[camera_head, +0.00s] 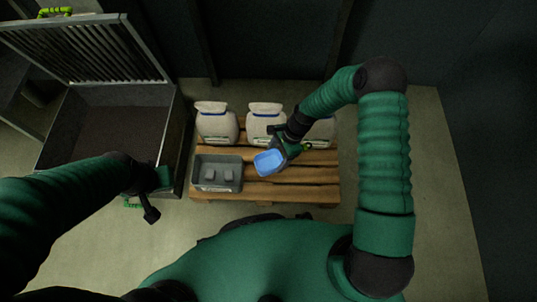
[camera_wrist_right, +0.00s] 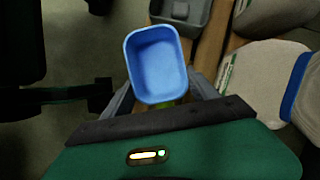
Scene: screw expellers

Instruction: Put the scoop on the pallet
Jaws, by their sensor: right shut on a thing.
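The blue scoop (camera_head: 269,162) is over the wooden pallet (camera_head: 290,187) in the head view, right of a grey bin. My right gripper (camera_head: 284,152) is shut on the scoop, at its handle end. In the right wrist view the scoop (camera_wrist_right: 157,63) has its open, empty bowl facing the camera, and the gripper fingers (camera_wrist_right: 163,97) lie on both sides of its near end. I cannot tell whether the scoop touches the pallet. My left gripper (camera_head: 150,203) is away from the pallet, by the metal hopper; its jaw state is unclear.
The grey bin (camera_head: 218,187) with small grey items stands on the pallet's left front. Several white sacks (camera_head: 216,124) stand along the pallet's back. A metal hopper (camera_head: 105,125) with a raised grate lid (camera_head: 88,50) is at left. Pallet boards at right front are bare.

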